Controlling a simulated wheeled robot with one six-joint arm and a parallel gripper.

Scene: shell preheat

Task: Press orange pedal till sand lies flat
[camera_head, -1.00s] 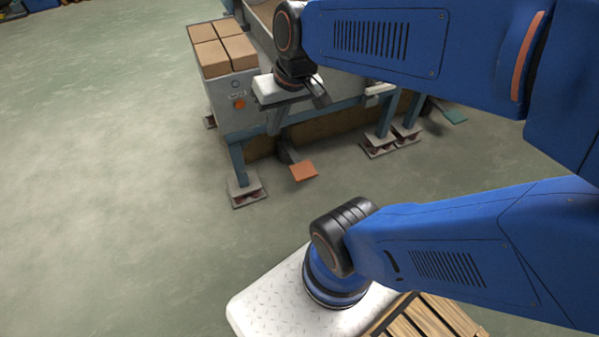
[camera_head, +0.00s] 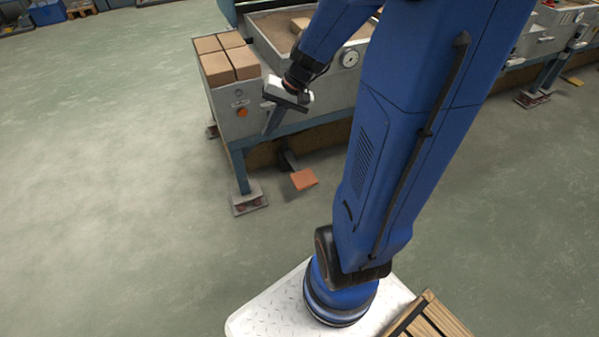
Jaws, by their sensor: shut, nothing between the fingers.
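The orange pedal (camera_head: 304,179) is a small flat plate near the floor, at the front of the grey machine, on a dark arm from underneath. My gripper (camera_head: 269,131) is shut and empty, pointing down in front of the machine's front panel, above and left of the pedal and apart from it. The sand (camera_head: 277,24) lies in a grey tray (camera_head: 318,72) on top of the machine. A tan block rests on the sand, and my arm hides part of the tray, so I cannot tell whether all the sand is flat.
Several tan blocks (camera_head: 228,57) sit on the machine's left end. An orange button (camera_head: 242,113) is on the panel below them. A machine leg with a foot pad (camera_head: 249,200) stands left of the pedal. The floor (camera_head: 110,180) at left is clear.

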